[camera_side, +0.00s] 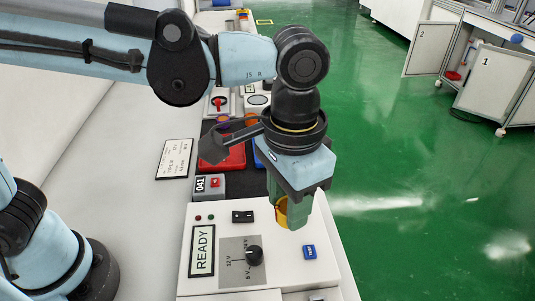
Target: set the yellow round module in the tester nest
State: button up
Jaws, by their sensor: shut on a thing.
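My gripper (293,216) points down over the right side of the tester (222,217), a pale box with a READY label, a black knob and a blue button. Its greenish fingers are shut on the yellow round module (281,212), which shows only in part between them. The rest of the module is hidden by the fingers. The tester nest cannot be made out; the gripper may cover it. I cannot tell whether the module touches the tester.
Behind the tester are a grey block marked 041 (209,187), a red tray (222,155) and a blue tray (262,152), partly hidden by my gripper. A white label card (175,159) lies at left. Green floor (410,190) is open to the right.

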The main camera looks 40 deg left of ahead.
jog(key=w+a+f, duration=0.1)
jog(key=w, duration=0.1)
jog(key=w+a+f, duration=0.1)
jog(key=w+f, duration=0.1)
jog(key=w, duration=0.1)
jog(key=w+a+f, duration=0.1)
jog(key=w+f, duration=0.1)
jog(key=shift+w+a, duration=0.2)
jog(key=shift+a, duration=0.2)
jog(key=shift+f, duration=2)
jog(key=shift+f, duration=0.1)
jog(key=o, duration=1)
jog(key=shift+o, duration=0.2)
notch_tip(320, 180, up, 12)
jog(key=s+a+f+n+t, duration=0.2)
jog(key=a+t, duration=0.1)
jog(key=a, duration=0.8)
jog(key=s+a+f+n+t, duration=0.2)
jog(key=s+a+f+t, duration=0.1)
jog(key=a, duration=0.8)
jog(key=shift+s+t, duration=0.35)
jog(key=shift+t, duration=0.25)
